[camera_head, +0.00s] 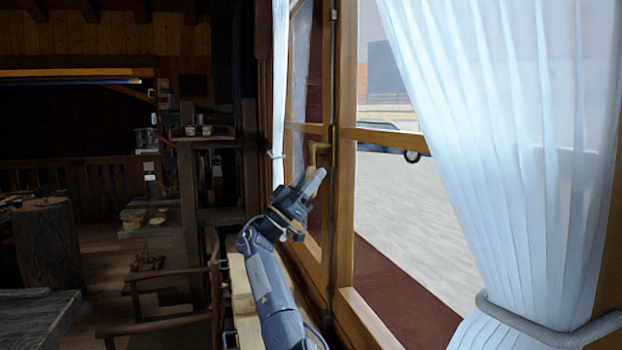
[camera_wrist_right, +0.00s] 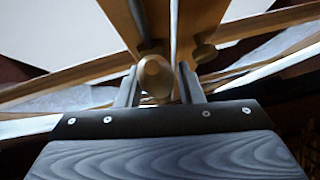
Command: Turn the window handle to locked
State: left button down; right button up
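The window handle (camera_head: 312,154) is a small brass-coloured piece on the middle wooden upright of the window. In the head view it reaches left from the frame and bends down toward my fingers. My right gripper (camera_head: 314,183) is just below and in front of it, fingers pointing up at it. In the right wrist view, the rounded handle end (camera_wrist_right: 155,78) shows between the two spread fingers of my right gripper (camera_wrist_right: 160,85), nearer the left finger, with a gap to the right one. I cannot tell whether the left finger touches it. My left gripper is not in view.
A white tied-back curtain (camera_head: 510,150) hangs at the right, and a narrow curtain (camera_head: 279,80) hangs left of the window. A wooden chair (camera_head: 165,300), a shelf (camera_head: 190,160) and a round wooden stump (camera_head: 45,245) stand at the left. The window frame (camera_head: 343,200) is close beside my right arm.

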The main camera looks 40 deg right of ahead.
jog(key=shift+o, duration=0.7)
jog(key=shift+f, duration=0.1)
jog(key=shift+a+f+b, duration=0.2)
jog(key=shift+f+b, duration=0.05)
jog(key=shift+b, duration=0.05)
jog(key=b+v, duration=0.5)
jog(key=v, duration=0.2)
jog(key=shift+a, duration=0.1)
